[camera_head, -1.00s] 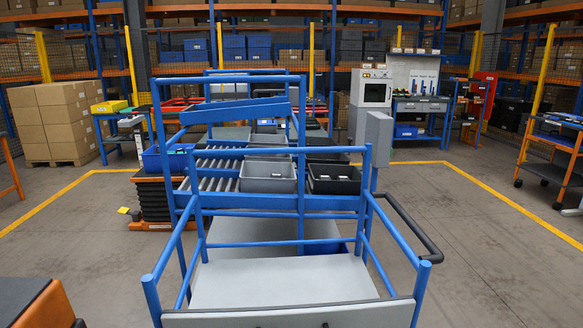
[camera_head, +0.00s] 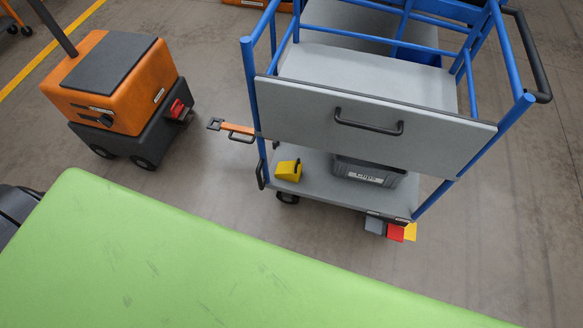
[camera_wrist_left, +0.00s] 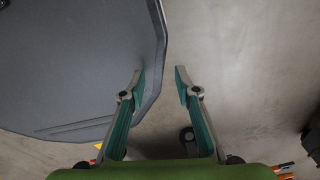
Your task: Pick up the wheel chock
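The wheel chock (camera_head: 289,170) is a yellow wedge with a dark handle. In the head view it sits on the left part of the lower shelf (camera_head: 317,178) of a blue and grey trolley, near the shelf's left end. My left gripper (camera_wrist_left: 160,80) shows in its wrist view with its two fingers apart and nothing between them. The chock cannot be made out there. Neither gripper shows in the head view.
A grey bin (camera_head: 368,172) stands right of the chock. The trolley's upright grey panel (camera_head: 370,120) hangs above the lower shelf. An orange tow bar (camera_head: 237,128) sticks out left towards an orange and black vehicle (camera_head: 125,90). Floor between them is clear.

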